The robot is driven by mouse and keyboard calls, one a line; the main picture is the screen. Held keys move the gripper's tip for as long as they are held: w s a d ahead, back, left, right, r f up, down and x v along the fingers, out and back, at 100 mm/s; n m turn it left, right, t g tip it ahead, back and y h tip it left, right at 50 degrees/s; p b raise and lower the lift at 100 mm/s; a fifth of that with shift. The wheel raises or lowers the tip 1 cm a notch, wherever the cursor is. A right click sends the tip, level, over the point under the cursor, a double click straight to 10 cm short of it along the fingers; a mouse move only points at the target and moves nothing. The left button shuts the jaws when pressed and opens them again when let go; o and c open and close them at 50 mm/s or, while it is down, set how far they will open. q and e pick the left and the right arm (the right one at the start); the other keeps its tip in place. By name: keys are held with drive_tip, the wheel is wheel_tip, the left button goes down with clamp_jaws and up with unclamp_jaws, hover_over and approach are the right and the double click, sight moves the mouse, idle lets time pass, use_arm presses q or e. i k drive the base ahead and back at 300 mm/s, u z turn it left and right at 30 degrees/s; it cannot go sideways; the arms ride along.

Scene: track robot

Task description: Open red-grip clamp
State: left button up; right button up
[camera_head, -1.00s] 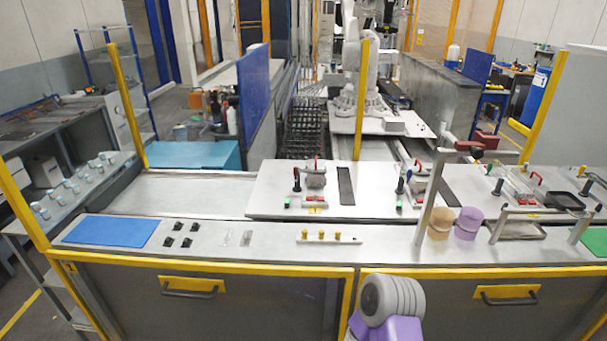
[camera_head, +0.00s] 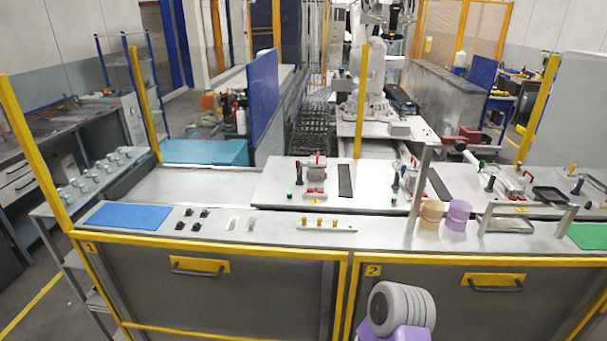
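Several small clamps with red parts stand on the pale worktop. A second clamp (camera_head: 411,175) is right of centre, partly behind a metal post. A third clamp with a red grip (camera_head: 517,184) lies further right. They are too small to tell whether each is open or shut. A grey ribbed link with purple casing (camera_head: 400,307), seemingly part of my arm, shows at the bottom. Neither gripper is in view.
A metal post (camera_head: 418,190) and yellow frame posts (camera_head: 361,100) rise around the worktop.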

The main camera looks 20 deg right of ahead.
sight(298, 165)
drive_tip(key=u, duration=0.25)
drive_tip(key=k, duration=0.15)
drive_tip(key=z, duration=1.25)
drive_tip(key=i, duration=0.65)
drive_tip(key=u, duration=0.3)
